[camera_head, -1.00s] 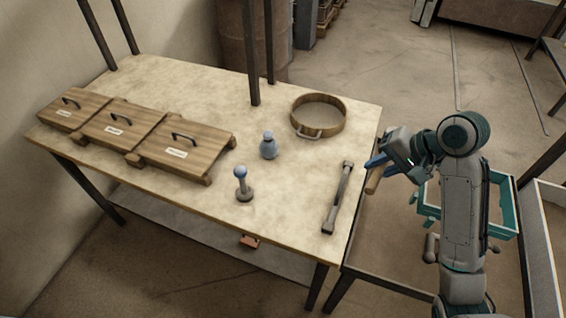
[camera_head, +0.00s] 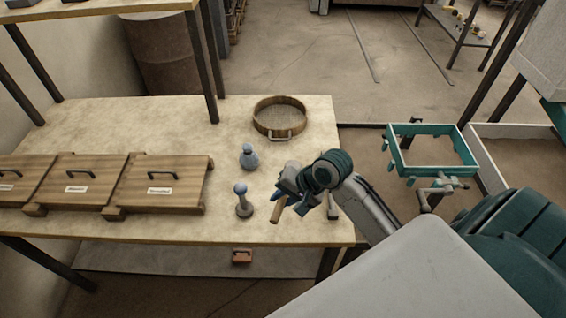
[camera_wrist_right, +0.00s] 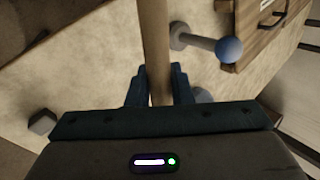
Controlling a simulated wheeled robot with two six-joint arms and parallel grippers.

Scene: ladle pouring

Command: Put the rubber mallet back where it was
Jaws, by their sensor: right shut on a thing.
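My right gripper (camera_head: 289,197) is over the right part of the worktable (camera_head: 110,118), shut on a round wooden handle (camera_head: 277,212). I take this for the rubber mallet's handle; no mallet head shows. In the right wrist view the handle (camera_wrist_right: 154,38) runs up out of the picture from between the blue fingers (camera_wrist_right: 160,90). It passes beside the blue-knobbed tool (camera_wrist_right: 229,49); I cannot tell its height above the table. My left gripper is out of view.
A round sieve (camera_head: 281,118) lies behind. Lidded wooden boxes (camera_head: 160,184) line the left. A dark shelf post (camera_head: 208,60) rises behind.

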